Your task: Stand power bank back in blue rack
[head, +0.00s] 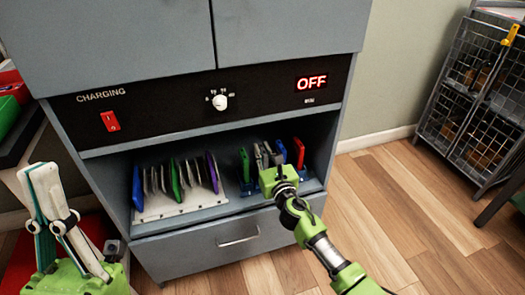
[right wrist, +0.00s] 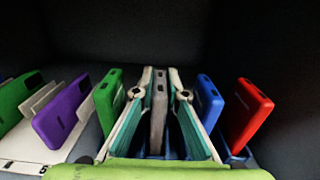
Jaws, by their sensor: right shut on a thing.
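My right gripper (right wrist: 160,85) is shut on a grey power bank (right wrist: 159,110), held upright between the two teal-lined fingers in the right wrist view. The blue rack (right wrist: 236,155) shows low around it, with a green device on the left and blue and red ones on the right. Whether the power bank's lower end is seated in a slot is hidden. In the head view, my right gripper (head: 267,160) reaches into the cabinet above the blue rack (head: 313,186). My left gripper (head: 42,175) is outside the cabinet at the left; its finger gap is unclear.
A white rack (head: 180,208) with several upright devices, including blue, green and purple ones, stands left of the blue rack. The cabinet's black panel (head: 180,105) overhangs the opening and reads OFF. A drawer (head: 230,243) is below. A wire cage (head: 475,115) stands far right.

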